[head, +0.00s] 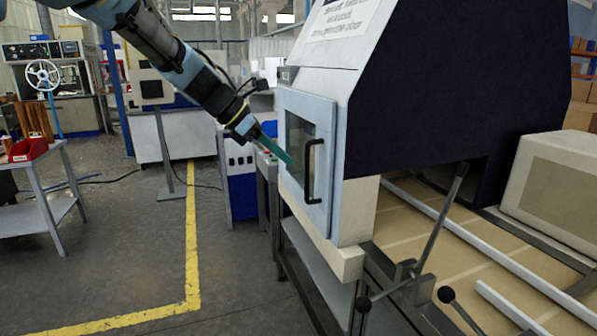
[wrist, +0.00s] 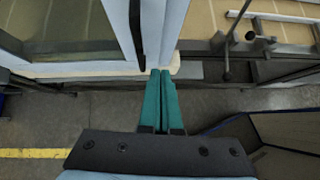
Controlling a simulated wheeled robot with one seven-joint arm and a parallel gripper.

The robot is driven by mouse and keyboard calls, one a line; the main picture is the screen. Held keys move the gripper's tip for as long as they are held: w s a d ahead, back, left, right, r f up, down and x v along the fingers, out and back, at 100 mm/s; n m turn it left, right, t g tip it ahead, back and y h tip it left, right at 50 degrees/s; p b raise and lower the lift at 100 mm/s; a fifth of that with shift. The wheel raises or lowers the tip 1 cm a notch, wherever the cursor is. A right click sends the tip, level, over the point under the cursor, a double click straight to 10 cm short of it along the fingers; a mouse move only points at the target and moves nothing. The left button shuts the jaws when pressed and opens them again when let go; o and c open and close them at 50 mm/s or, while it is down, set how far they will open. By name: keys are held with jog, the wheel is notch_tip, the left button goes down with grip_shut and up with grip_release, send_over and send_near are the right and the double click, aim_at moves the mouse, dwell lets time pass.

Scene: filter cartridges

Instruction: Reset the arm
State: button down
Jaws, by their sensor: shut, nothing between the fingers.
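My gripper (head: 287,158) reaches down from the upper left in the head view, its green fingers in front of the light-blue framed door of the machine. In the wrist view my gripper (wrist: 163,74) has its two green fingers together, with nothing between them. The door (head: 306,160) looks shut and has a dark window and a black vertical handle (head: 311,170). The fingertips appear left of the handle in the head view; I cannot tell whether they touch the door. In the wrist view the light-blue door frame (wrist: 176,25) is just beyond the fingertips.
The large machine housing (head: 440,80) fills the right side, with a lever (head: 440,220) and rails below it. A grey table with a red bin (head: 28,149) stands at the left. Open floor with a yellow line (head: 191,235) lies between.

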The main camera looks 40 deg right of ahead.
jog(key=shift+v, duration=1.8)
